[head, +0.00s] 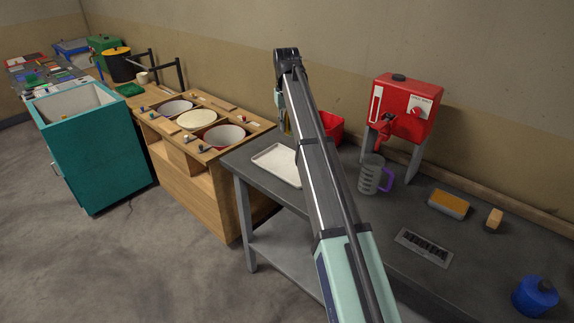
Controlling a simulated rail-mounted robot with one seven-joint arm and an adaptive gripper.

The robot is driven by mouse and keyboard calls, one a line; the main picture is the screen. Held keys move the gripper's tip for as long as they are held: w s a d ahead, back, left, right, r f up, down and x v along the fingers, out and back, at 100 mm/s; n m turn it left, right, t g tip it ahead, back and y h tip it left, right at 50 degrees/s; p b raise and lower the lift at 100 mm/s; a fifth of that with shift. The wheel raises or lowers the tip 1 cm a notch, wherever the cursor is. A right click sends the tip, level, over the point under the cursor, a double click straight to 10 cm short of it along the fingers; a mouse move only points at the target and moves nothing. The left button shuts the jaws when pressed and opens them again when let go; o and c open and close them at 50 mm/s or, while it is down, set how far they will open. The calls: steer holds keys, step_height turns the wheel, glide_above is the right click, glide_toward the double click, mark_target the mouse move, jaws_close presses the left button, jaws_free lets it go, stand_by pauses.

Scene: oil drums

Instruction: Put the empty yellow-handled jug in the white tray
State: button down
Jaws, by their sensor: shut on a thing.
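The white tray (268,160) lies on the dark bench, left of my arm, and its right part is hidden behind the arm. My gripper (283,112) hangs at the far end of my arm, above the back of the tray. It is shut on the yellow-handled jug (288,128), of which only a small yellowish strip shows beside the arm. The rest of the jug and the fingertips are hidden, so I cannot see inside it. A clear grey jug (368,176) with a purple handle stands on the bench under the red dispenser.
A red dispenser (404,108) stands at the back of the bench, with a red bin (331,125) left of it. A sponge (448,204), a drain grate (423,246) and a blue container (534,296) are at right. A wooden drum unit (205,190) adjoins the bench at left.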

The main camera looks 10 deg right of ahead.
step_height(320, 180, down, 17)
steer(key=p, duration=0.3)
steer(key=shift+r, duration=0.2)
steer(key=shift+f, duration=0.1)
steer(key=c, duration=1.1)
jaws_free()
steer(key=shift+c, duration=0.2)
step_height(320, 180, up, 12)
steer(key=shift+r+b, duration=0.15)
steer(key=shift+b, duration=1)
